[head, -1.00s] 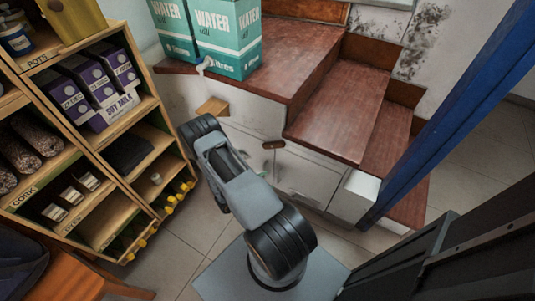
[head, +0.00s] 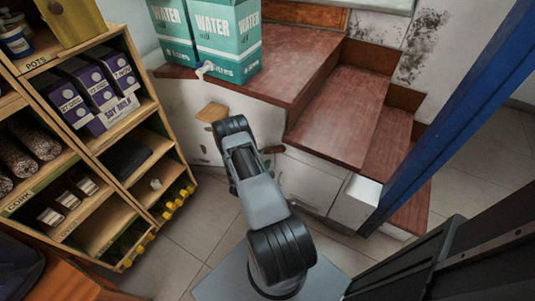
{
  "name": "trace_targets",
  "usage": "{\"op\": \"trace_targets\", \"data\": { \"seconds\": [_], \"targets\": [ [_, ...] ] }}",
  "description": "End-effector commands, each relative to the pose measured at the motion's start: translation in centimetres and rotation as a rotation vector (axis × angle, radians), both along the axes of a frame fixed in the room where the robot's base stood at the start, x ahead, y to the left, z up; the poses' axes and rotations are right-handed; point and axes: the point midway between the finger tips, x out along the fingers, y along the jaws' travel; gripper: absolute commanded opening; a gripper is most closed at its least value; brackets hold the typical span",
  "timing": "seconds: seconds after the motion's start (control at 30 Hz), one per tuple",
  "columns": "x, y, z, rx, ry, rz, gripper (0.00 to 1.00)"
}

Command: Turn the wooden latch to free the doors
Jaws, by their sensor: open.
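White cupboard doors (head: 310,183) sit under the red-brown wooden steps. A small dark brown wooden piece (head: 272,149), which looks like the latch, lies against the cupboard front, just right of my arm. Its left end is close to the arm's outline, and I cannot tell its exact angle. A lighter wooden block (head: 212,112) sticks out from the white front further left, above the bend of my arm. My arm rises from the bottom middle and covers part of the cupboard front. My gripper does not show; it may be hidden behind the arm.
Two teal water boxes (head: 228,40) with a white tap stand on the top platform. A wooden shelf unit (head: 120,110) with cartons and bottles stands at the left. A blue post (head: 450,120) rises at the right. Tiled floor (head: 195,235) is clear left of my arm.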

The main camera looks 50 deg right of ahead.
Motion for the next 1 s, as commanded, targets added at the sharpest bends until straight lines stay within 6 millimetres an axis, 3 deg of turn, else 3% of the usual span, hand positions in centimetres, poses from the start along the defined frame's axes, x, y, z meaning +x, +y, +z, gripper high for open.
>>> {"op": "trace_targets", "data": {
  "seconds": [0.1, 0.3, 0.73, 1.0],
  "targets": [
    [0.4, -1.8, -0.1, -0.001, -0.001, -0.002, 0.55],
    [0.8, -3.4, 0.0, 0.000, -0.001, -0.001, 0.55],
    [0.9, -4.0, 0.0, 0.000, 0.001, 0.001, 0.55],
    [0.9, -4.0, 0.0, 0.000, 0.001, 0.000, 0.29]
  ]
}}
